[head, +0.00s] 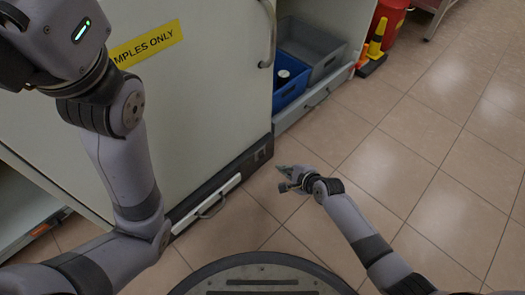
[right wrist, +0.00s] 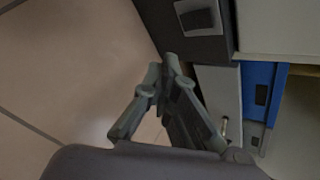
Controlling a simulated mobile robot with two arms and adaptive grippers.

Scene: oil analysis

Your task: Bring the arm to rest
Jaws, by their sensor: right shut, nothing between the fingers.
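My right arm comes in from the lower right of the head view, and its gripper (head: 285,178) hangs low over the tiled floor, in front of the cabinet. In the right wrist view the right gripper (right wrist: 165,72) has its fingertips together with nothing between them. My left arm fills the left side of the head view, raised in front of the cabinet door. A piece of it with a green light shows at the top left, but the left gripper's fingers are not visible.
A pale cabinet (head: 190,110) with a yellow label (head: 147,44) stands close on the left. Its open bay holds a blue crate (head: 290,82) and a grey crate (head: 315,48). A red container (head: 388,18) and a yellow-orange object (head: 375,45) stand behind. The tiled floor (head: 440,130) on the right is clear.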

